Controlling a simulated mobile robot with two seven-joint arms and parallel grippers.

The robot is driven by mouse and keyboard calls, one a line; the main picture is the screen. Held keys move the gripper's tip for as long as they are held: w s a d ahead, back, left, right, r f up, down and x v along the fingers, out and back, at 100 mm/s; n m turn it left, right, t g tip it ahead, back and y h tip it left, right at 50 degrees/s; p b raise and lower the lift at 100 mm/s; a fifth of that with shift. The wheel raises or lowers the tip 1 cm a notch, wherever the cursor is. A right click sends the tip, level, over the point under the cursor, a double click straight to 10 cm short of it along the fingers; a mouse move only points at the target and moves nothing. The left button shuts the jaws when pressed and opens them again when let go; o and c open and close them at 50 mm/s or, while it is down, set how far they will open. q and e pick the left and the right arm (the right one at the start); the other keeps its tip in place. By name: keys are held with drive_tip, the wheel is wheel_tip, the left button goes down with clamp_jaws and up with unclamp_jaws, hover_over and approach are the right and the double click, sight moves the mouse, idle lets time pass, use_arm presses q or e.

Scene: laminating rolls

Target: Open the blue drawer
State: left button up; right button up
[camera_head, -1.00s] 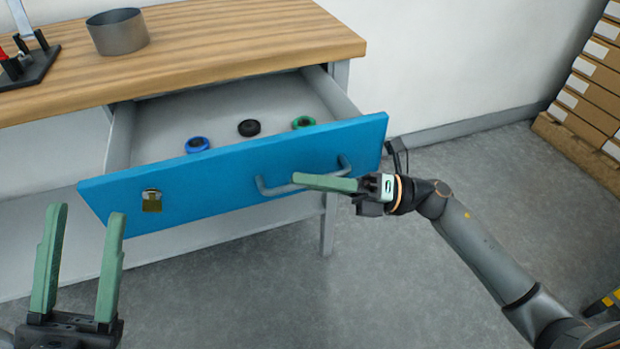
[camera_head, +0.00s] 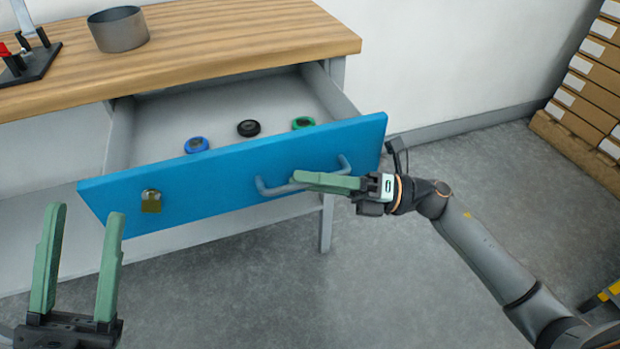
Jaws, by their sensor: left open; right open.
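The blue drawer (camera_head: 215,195) stands pulled out from under the wooden workbench, its grey inside showing. A blue roll (camera_head: 196,145), a black roll (camera_head: 248,128) and a green roll (camera_head: 303,123) lie in it. A grey bar handle (camera_head: 270,188) is on its front. My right gripper (camera_head: 300,179) is at the handle, its fingers overlapping the bar's right part; whether they touch it I cannot tell. It is open. My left gripper (camera_head: 80,218) is open and empty, at the lower left in front of the drawer.
A brass padlock (camera_head: 151,201) is on the left of the drawer front. The wooden benchtop (camera_head: 240,35) carries a grey metal cup (camera_head: 118,30) and a black stand (camera_head: 30,65). Stacked boxes (camera_head: 590,85) stand on a pallet at the far right. The floor between is clear.

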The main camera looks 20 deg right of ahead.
drive_tip(key=v, duration=1.2)
drive_tip(key=shift+d+p, duration=0.25)
drive_tip(key=shift+p, duration=0.05)
